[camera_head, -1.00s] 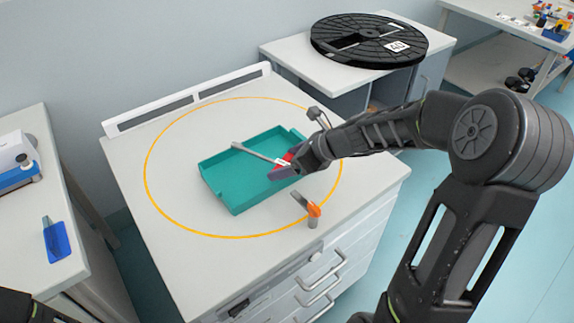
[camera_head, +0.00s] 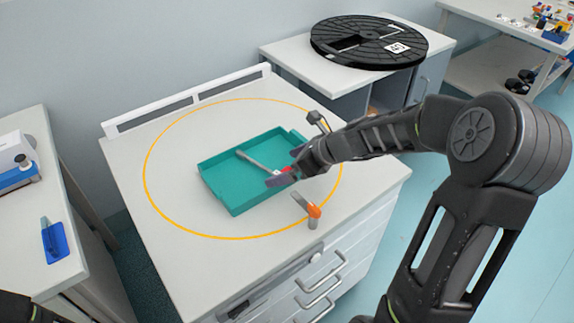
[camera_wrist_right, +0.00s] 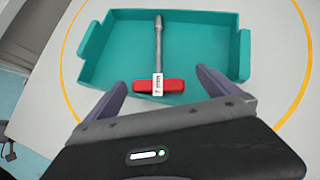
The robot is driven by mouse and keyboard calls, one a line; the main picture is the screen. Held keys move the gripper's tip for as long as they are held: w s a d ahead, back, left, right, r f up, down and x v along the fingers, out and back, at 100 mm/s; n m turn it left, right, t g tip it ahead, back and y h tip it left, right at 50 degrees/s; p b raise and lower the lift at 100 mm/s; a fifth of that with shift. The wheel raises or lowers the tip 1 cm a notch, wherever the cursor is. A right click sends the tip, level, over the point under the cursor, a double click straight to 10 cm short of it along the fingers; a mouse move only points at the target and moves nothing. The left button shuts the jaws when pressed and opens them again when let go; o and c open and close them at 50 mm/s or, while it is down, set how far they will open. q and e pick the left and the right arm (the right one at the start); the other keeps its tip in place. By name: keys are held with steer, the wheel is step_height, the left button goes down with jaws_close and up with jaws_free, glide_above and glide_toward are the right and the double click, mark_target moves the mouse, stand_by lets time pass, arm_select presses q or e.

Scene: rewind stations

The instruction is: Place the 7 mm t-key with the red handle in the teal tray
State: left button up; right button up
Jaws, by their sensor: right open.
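The t-key with the red handle (camera_wrist_right: 145,87) lies inside the teal tray (camera_wrist_right: 105,42). Its white label reads "7 mm", and its metal shaft (camera_wrist_right: 158,45) points toward the far wall. In the head view the shaft (camera_head: 258,161) shows within the teal tray (camera_head: 222,180), while the handle is mostly hidden by my right gripper (camera_head: 282,176). In the wrist view my right gripper (camera_wrist_right: 159,78) is open, with one finger on each side of the handle and a gap to both. My left gripper is out of view.
An orange-handled tool (camera_head: 313,211) stands near the table's front right edge. Another tool (camera_head: 318,121) is behind my right wrist. A yellow ring (camera_head: 147,190) surrounds the tray. A black reel (camera_head: 350,42) lies on the back table. The table left of the tray is clear.

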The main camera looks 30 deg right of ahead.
steer(key=shift+r+p, duration=0.4)
steer(key=shift+r, duration=0.1)
steer(key=shift+s+d+r, duration=0.15)
steer(key=shift+r, duration=0.15)
steer(key=p+v, duration=0.1)
steer(key=v, duration=1)
steer(key=shift+s+p, duration=0.2)
steer(key=shift+p, duration=0.2)
